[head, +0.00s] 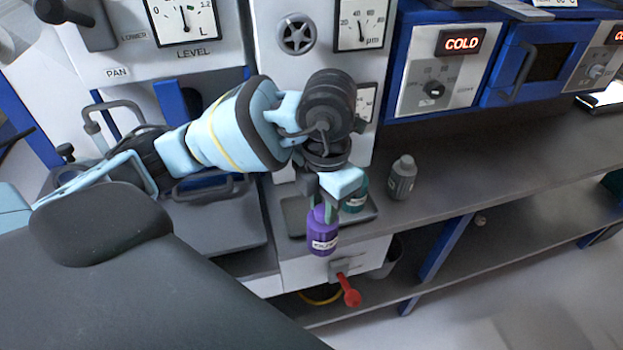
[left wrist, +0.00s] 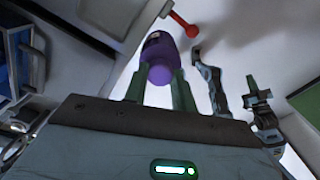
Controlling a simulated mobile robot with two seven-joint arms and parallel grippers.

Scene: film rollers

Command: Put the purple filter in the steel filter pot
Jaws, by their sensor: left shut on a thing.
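The purple filter (head: 323,233) is a small purple canister with a white label. My left gripper (head: 332,200) is shut on its upper end and holds it upright in front of the counter edge in the head view. In the left wrist view the purple filter (left wrist: 160,58) sits between the two green fingers (left wrist: 158,90). I cannot pick out the steel filter pot for certain; a grey vessel (head: 388,260) shows partly behind the white box under the counter.
A teal canister (head: 356,196) stands on a grey tray (head: 296,218) just behind the held filter. A grey bottle (head: 402,178) stands right of it. A red-handled valve (head: 349,292) sticks out below. The counter to the right (head: 490,150) is clear.

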